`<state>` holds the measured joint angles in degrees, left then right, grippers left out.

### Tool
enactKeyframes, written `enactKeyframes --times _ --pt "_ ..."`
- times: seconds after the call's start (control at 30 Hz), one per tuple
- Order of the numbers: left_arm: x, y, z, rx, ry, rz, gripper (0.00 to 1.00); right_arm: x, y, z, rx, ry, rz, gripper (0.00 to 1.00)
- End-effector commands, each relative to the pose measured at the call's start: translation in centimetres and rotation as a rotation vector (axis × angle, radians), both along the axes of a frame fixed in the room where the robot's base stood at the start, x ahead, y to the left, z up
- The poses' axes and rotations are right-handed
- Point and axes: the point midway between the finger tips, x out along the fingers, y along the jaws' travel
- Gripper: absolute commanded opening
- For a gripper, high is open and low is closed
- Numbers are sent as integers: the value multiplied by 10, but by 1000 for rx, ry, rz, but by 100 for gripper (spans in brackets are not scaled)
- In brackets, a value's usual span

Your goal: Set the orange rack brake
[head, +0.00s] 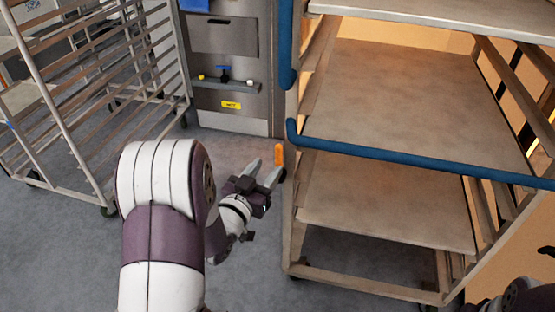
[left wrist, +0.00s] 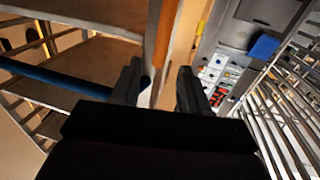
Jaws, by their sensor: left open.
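The orange rack brake (head: 279,154) is a short upright lever low on the rack's left front side. In the left wrist view it is a long orange bar (left wrist: 166,35) at the top, ahead of the fingers. My left gripper (head: 264,172) is open, its fingertips pointing at the brake and just left of and below it. In the left wrist view the two dark fingers (left wrist: 159,85) stand apart with no object gripped between them. Whether a fingertip touches the brake cannot be told. A dark part of my right arm shows at the bottom right corner; its fingers are not visible.
The large rack (head: 294,225) with blue bars (head: 400,160) and wide trays stands right of my left gripper. An empty rack (head: 70,130) stands at the left. A grey panel (head: 225,95) with a blue valve is behind. The grey floor between is clear.

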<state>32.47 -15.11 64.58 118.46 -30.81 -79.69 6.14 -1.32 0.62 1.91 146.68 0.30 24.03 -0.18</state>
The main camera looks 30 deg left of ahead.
Motion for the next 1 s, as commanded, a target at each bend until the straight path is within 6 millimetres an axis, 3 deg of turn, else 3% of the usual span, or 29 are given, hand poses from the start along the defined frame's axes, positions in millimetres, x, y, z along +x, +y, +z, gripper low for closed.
enactKeyframes --times 0.1,0.23,0.4,0.63,0.67,0.8,1.0 --pt "28 0 -2 1 0 -2 45 0 0 -7 0 0 0 52" --pt "48 2 -1 0 0 -1 45 0 0 -10 0 0 0 52" --pt "59 2 0 -1 1 1 45 0 0 -11 0 0 0 52" --pt "60 2 0 -1 2 2 45 0 0 -11 0 0 0 52" --pt "59 2 0 -1 2 2 42 0 0 -11 0 0 0 52" --pt "59 3 0 0 2 2 0 0 0 -11 0 0 0 52" --pt "60 2 0 2 2 1 0 0 0 -12 0 0 0 52"
